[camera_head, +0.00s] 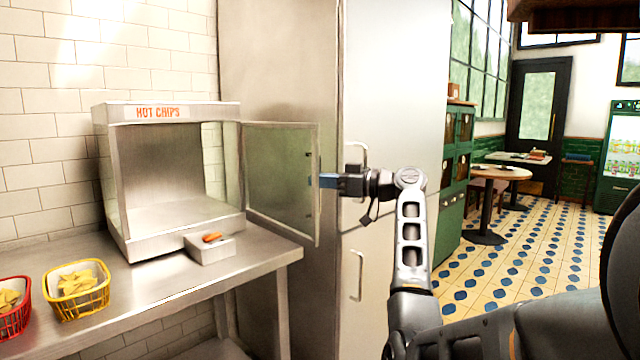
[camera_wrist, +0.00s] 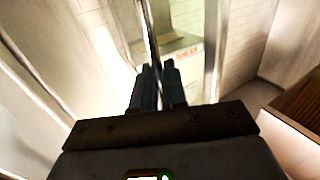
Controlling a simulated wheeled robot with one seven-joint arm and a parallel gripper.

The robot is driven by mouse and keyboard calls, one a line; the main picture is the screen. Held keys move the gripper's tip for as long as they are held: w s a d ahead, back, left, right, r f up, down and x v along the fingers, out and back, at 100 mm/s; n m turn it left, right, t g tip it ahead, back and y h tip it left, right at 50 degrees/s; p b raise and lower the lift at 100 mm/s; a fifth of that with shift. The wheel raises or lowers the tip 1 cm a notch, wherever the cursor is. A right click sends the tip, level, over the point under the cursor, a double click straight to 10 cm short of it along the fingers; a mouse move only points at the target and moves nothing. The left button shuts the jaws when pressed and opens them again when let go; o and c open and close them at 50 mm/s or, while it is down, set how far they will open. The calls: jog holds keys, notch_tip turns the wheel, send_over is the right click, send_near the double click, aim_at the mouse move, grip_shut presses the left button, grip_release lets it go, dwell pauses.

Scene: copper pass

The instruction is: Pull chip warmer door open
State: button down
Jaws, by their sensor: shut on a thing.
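The chip warmer (camera_head: 170,175) is a steel cabinet marked "HOT CHIPS" on the counter at the left in the head view. Its front stands open and its inside looks empty. Its glass door (camera_head: 281,180) is swung out to the right, well clear of the opening. My gripper (camera_head: 322,180) is at the door's outer edge, shut on what appears to be the door handle. In the wrist view, my gripper's two dark fingers (camera_wrist: 158,88) close around a thin upright metal bar (camera_wrist: 151,45). The exact grip is partly hidden by the fingers.
A steel counter (camera_head: 265,257) carries the warmer, with a yellow chip basket (camera_head: 80,290) and a red one (camera_head: 14,308) at the left. A small box (camera_head: 210,248) with an orange item sits before the warmer. A tall steel cabinet (camera_head: 385,80) stands close behind the door and my gripper.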

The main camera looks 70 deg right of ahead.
jog(key=shift+w+a+f, duration=0.1)
jog(key=shift+w, duration=0.15)
jog(key=c, duration=1.2)
grip_release()
jog(key=shift+o, duration=0.2)
jog(key=s, duration=0.8)
jog(key=shift+d+b, duration=0.25)
jog(key=shift+b, duration=0.1)
